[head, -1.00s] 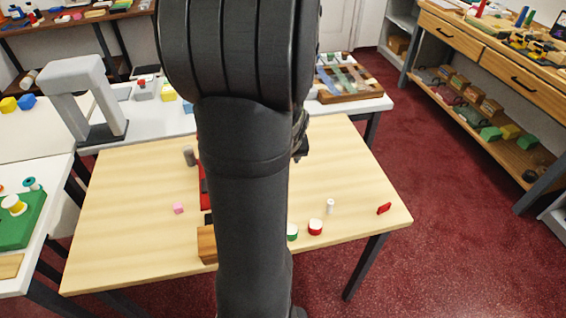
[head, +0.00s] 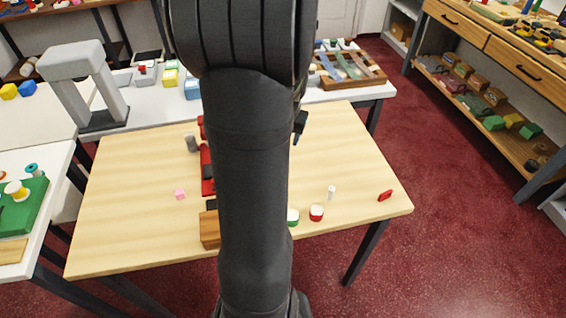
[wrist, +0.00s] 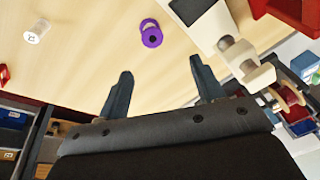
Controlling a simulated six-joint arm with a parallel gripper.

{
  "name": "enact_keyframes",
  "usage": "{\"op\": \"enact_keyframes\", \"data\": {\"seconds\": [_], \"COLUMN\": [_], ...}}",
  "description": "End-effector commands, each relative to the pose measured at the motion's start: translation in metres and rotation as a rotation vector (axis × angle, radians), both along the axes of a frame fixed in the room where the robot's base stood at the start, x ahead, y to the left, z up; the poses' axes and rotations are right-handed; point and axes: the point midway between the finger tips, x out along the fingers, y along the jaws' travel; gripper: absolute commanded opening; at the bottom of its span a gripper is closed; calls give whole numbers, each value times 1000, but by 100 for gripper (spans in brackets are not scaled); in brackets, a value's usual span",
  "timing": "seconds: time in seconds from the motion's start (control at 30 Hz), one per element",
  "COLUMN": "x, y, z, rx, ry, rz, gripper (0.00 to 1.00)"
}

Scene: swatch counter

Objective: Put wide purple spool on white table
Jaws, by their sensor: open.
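A purple object that looks like the wide spool (wrist: 151,37), with a round face and dark centre hole, lies on the pale wooden table at the top middle of the wrist view. My gripper (wrist: 160,72) is open and empty, with the purple spool beyond its fingertips, apart from them. In the head view my arm hides the spool and most of the gripper. A white table (head: 150,117) stands behind the wooden table. Another white-topped table (head: 62,160) is at the left edge.
On the wooden table (head: 130,225) are a small white spool (head: 331,192), a red-sided spool (head: 316,213), a green-sided one (head: 292,216), a red piece (head: 385,196), a pink cube (head: 180,194) and a grey cylinder (head: 192,144). A grey arch (head: 75,55) stands at the back left.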

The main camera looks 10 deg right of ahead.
Motion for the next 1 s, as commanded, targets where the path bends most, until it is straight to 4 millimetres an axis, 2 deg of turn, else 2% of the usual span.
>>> {"op": "enact_keyframes", "data": {"seconds": [0.3,0.43,0.6,0.77,1.0], "x": [20,24,25,25,24], "y": [-3,-4,-6,-6,-6], "z": [26,35,39,23,-30], "rx": [86,88,84,83,83], "ry": [172,217,244,251,253], "rz": [-513,-676,-787,-803,-801], "gripper": [61,61,61,61,61]}}
